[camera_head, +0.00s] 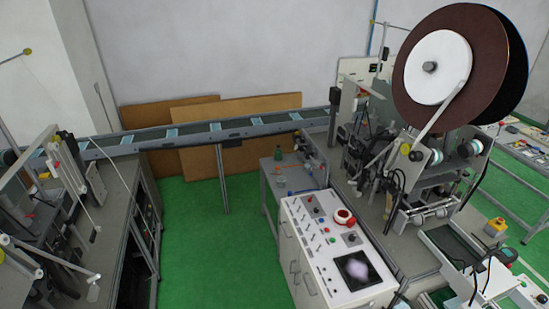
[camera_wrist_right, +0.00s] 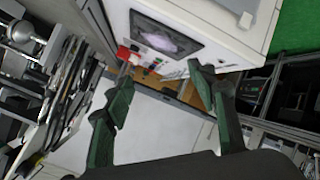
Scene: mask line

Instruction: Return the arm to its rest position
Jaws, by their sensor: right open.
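My right gripper (camera_wrist_right: 160,75) shows in the right wrist view, with two dark green fingers spread apart. It is open, and nothing is held between the fingers. Beyond the fingertips is the white control cabinet (camera_wrist_right: 228,28) with its dark screen (camera_wrist_right: 165,38), seen at a slant. I cannot make out my right arm clearly in the head view. My left gripper is in neither view.
The control cabinet (camera_head: 312,232) stands beside the machine with the big brown reel (camera_head: 490,60). A conveyor (camera_head: 232,126) crosses the back, carrying several light blue pieces. More machinery stands at left (camera_head: 95,235). Green floor (camera_head: 205,235) between them is clear.

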